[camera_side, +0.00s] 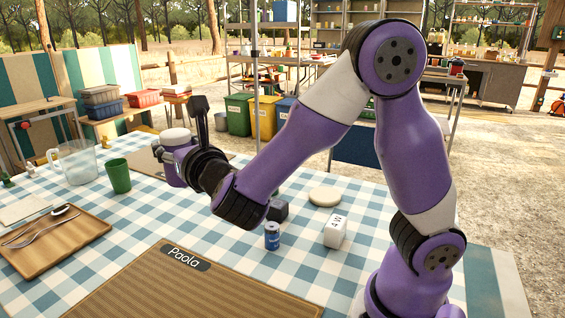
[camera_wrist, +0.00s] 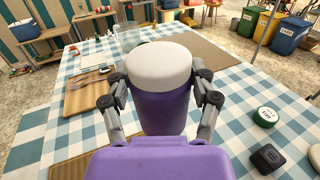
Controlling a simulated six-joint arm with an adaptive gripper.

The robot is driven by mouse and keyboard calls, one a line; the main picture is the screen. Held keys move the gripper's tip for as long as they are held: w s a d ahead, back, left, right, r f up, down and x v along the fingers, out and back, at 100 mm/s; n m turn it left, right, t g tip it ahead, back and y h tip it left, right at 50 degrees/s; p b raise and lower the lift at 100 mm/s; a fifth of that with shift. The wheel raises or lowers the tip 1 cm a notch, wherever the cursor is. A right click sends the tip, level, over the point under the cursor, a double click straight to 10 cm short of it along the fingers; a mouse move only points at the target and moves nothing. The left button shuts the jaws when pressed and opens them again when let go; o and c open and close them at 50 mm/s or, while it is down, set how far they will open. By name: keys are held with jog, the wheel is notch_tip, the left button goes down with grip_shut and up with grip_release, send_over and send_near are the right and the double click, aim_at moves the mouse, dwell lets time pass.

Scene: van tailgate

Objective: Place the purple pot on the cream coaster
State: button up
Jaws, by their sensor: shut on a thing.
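The purple pot (camera_side: 174,162) with a cream-white lid is upright at the end of my arm in the side view. It also fills the middle of the wrist view (camera_wrist: 163,112). My gripper (camera_wrist: 160,98) is shut on it, with a finger on each side of its body. The pot's underside is hidden in the wrist view, and its height above the table is hard to tell. The cream coaster (camera_side: 325,196) lies flat and empty on the checked cloth, to the right of my gripper, beyond the dark cube. A pale shape (camera_wrist: 315,155) at the wrist view's right edge may be it.
Near the coaster stand a dark cube (camera_side: 278,210), a white block (camera_side: 336,232) and a blue can (camera_side: 272,236). A green-sided round tin (camera_wrist: 265,116) shows in the wrist view. A green cup (camera_side: 118,176), glass jug (camera_side: 78,163) and wooden tray (camera_side: 60,250) are left.

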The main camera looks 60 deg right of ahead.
jog(key=s+r+n+y, duration=0.1)
jog(key=s+r+y, duration=0.1)
jog(key=s+r, duration=0.35)
jog(key=w+d+f+m+g+h, duration=0.15)
jog(key=d+f, duration=0.25)
jog(key=d, duration=0.4)
jog(key=d+f+m+g+h, duration=0.1)
jog(key=d+f+m+h, duration=0.2)
jog(key=d, duration=0.6)
jog(key=m+g+h, duration=0.2)
jog(key=g+h, duration=0.1)
jog(key=h, duration=0.1)
send_over(316, 192)
notch_tip(316, 192, down, 12)
jog(key=shift+a+f, duration=0.1)
jog(key=shift+f, duration=1.4)
jog(key=shift+f, duration=0.2)
jog(key=o, duration=1.3)
jog(key=shift+o, duration=0.2)
jog(key=shift+r, duration=0.1)
